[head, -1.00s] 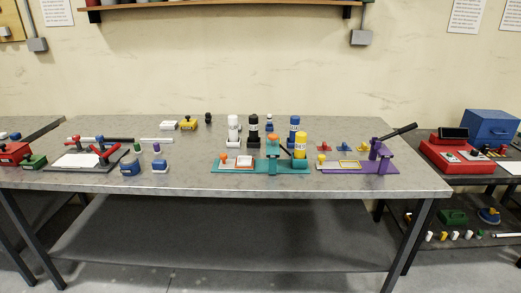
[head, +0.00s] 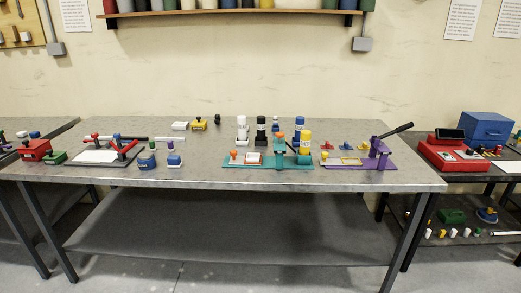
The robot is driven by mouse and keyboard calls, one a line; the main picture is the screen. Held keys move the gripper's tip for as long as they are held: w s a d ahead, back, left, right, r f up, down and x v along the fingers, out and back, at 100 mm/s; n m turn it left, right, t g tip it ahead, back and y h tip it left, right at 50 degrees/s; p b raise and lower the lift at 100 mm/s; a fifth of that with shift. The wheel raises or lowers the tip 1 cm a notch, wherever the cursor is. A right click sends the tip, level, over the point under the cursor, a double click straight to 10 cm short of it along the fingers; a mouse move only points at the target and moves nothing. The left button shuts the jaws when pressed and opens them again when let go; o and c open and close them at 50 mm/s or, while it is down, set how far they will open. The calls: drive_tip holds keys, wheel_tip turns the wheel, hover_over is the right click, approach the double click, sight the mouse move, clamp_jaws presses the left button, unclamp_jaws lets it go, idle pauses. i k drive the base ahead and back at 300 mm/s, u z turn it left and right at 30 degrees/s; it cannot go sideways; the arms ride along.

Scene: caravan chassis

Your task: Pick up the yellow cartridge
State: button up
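A yellow cartridge (head: 305,139), a cylinder with a dark lower band, stands upright at the right end of the teal fixture (head: 243,164) on the grey workbench (head: 210,178). Whether it rests on the fixture or just behind it I cannot tell. A white cartridge (head: 242,127), a black cartridge (head: 261,128) and a blue cartridge (head: 299,124) stand behind and to its left. The blue one is partly hidden by the yellow one. My gripper is not in view.
A purple lever press (head: 377,157) stands to the right of the teal fixture. A side bench at right holds a red device (head: 447,153) and a blue box (head: 487,127). The workbench's front strip is clear.

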sight(305, 135)
drive_tip(key=u, duration=0.25)
drive_tip(key=k, duration=0.25)
drive_tip(key=u, duration=1.45)
drive_tip(key=k, duration=0.6)
drive_tip(key=z, duration=0.4)
drive_tip(key=i, duration=1.65)
drive_tip(key=u, duration=0.35)
